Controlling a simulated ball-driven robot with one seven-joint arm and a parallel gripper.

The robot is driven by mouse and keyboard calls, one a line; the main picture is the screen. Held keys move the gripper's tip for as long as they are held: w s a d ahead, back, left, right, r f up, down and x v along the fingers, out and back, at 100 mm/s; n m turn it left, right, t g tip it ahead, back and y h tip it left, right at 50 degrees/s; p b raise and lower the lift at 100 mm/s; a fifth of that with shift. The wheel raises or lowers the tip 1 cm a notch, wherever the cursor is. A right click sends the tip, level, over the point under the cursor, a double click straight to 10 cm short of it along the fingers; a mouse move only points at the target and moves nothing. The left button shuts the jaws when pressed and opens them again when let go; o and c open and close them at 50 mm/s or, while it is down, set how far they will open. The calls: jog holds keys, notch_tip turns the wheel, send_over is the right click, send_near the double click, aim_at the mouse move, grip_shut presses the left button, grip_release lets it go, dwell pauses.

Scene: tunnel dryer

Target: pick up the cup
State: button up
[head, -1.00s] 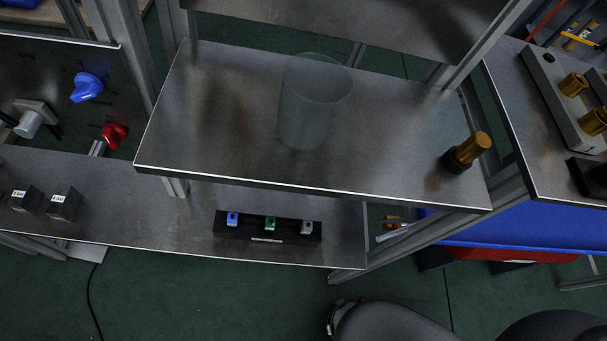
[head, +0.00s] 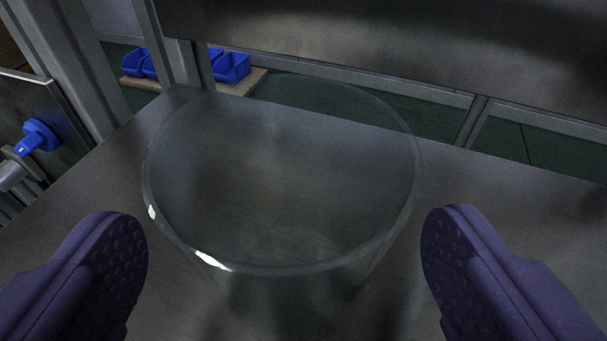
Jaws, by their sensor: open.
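The cup (head: 300,268) is clear and see-through, with a wide round rim, and stands upright on a grey metal shelf (head: 480,190). It fills the middle of the head view. My gripper (head: 285,255) shows as two purple, dimpled fingers, one at the lower left and one at the lower right. The fingers are open, with the near part of the cup between them in the picture. A gap shows on each side, and neither finger visibly touches the cup. The cup's base is hard to make out through its wall.
A grey metal panel (head: 400,50) rises behind the shelf. A metal post (head: 175,45) stands at the back left. A blue knob (head: 36,136) is on a panel at the far left. Blue bins (head: 232,66) sit beyond the shelf. The shelf right of the cup is clear.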

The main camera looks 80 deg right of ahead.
aim_at(287, 172)
jog(key=b+x, duration=0.1)
jog(key=x, duration=0.2)
jog(key=shift+d, duration=0.2)
jog(key=c, duration=1)
jog(key=shift+r, duration=0.1)
